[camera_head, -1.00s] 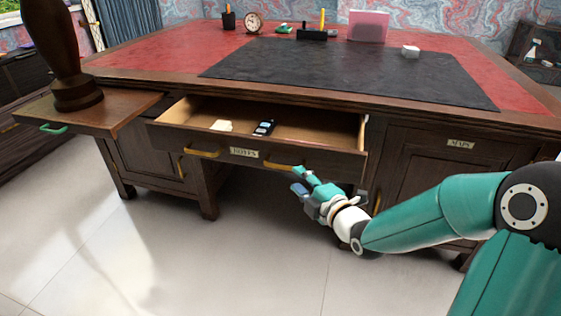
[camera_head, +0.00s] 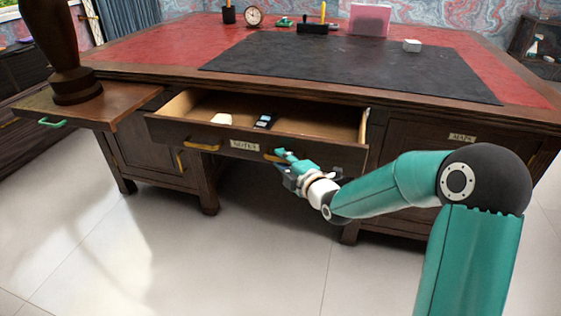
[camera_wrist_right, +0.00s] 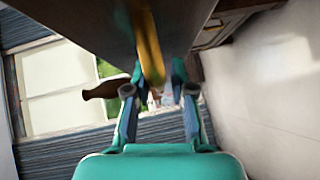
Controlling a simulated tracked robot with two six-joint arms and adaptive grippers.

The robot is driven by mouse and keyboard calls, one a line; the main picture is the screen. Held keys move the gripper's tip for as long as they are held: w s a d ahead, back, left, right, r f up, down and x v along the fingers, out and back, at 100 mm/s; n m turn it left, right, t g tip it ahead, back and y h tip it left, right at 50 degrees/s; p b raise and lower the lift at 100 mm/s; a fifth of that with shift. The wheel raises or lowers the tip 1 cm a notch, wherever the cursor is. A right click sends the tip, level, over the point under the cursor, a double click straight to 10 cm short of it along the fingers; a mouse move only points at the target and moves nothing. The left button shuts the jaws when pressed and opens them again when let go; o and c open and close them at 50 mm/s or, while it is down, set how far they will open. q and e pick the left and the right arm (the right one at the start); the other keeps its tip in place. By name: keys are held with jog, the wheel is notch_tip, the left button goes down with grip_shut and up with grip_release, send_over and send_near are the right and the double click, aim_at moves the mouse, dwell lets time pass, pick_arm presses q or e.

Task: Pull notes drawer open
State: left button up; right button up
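The notes drawer (camera_head: 200,134) in the desk's middle stands partly open, with its label (camera_head: 245,145) on the front. It has two brass handles, a left one (camera_head: 202,147) and a right one (camera_head: 276,158). My right gripper (camera_head: 283,160) is at the right handle and partly covers it. In the right wrist view, the brass handle (camera_wrist_right: 147,45) runs between the two spread fingers (camera_wrist_right: 158,75); the fingers look open around it, and I see no clear grip. My left gripper is not in view.
Inside the drawer lie a pale item (camera_head: 222,118) and a dark small device (camera_head: 265,120). A pull-out board (camera_head: 125,108) carrying a dark wooden object (camera_head: 66,60) sticks out at the left. The floor (camera_head: 265,245) before the desk is clear.

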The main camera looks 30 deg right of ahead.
grip_shut()
jog(key=s+a+b, duration=0.2)
jog(key=shift+s+a, duration=0.2)
jog(key=shift+a, duration=0.2)
jog(key=shift+o, duration=2.2)
grip_release()
jog(key=s, duration=0.7)
jog(key=shift+s+a+r, duration=0.2)
jog(key=shift+r, duration=0.25)
